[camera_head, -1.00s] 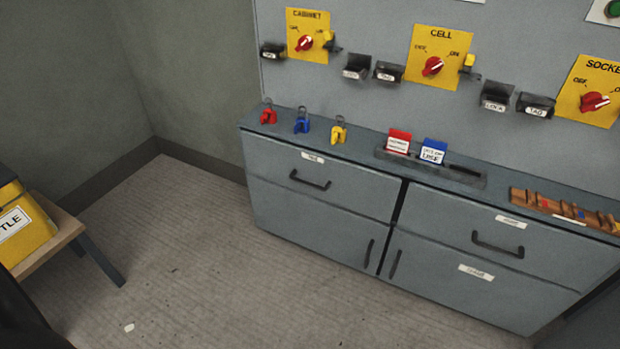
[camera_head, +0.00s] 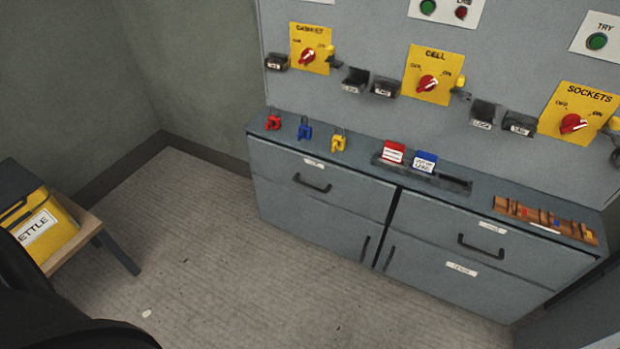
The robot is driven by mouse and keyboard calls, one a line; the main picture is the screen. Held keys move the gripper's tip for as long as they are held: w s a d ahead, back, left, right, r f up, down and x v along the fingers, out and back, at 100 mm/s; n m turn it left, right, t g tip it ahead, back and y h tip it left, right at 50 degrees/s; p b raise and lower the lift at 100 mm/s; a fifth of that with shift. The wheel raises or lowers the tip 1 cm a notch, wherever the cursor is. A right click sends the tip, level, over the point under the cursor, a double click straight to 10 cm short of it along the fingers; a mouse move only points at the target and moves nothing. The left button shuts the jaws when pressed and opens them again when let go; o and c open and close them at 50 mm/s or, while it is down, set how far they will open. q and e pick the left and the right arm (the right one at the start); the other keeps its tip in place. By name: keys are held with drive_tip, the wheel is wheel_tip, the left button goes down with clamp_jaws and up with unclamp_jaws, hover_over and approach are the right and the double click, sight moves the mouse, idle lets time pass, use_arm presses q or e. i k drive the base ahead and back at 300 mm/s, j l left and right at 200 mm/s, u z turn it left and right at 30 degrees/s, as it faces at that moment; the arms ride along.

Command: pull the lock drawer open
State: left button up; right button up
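A grey cabinet (camera_head: 330,225) stands against the wall panel with two top drawers. The left top drawer (camera_head: 345,192) and the right top drawer (camera_head: 520,258) each have a dark bar handle, the left handle (camera_head: 312,183) and the right handle (camera_head: 481,246). Both drawers are shut flush. Their small white labels are too blurred to read, so I cannot tell which is the lock drawer. Neither of my grippers is in view. A dark shape at the lower left looks like part of my own arm.
Red (camera_head: 273,122), blue (camera_head: 304,131) and yellow (camera_head: 338,142) padlocks stand on the cabinet top, with a tag tray (camera_head: 450,183) and wooden rack (camera_head: 545,222). A yellow box (camera_head: 45,228) sits on a table at left. The floor before the cabinet is clear.

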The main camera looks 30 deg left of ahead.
sight(367, 195)
drive_tip(key=i+j+z, duration=0.15)
drive_tip(key=j, duration=0.2)
drive_tip(key=i+j+z, duration=0.15)
drive_tip(key=j, duration=0.25)
drive_tip(key=i+j+z, duration=0.15)
drive_tip(key=j, duration=0.25)
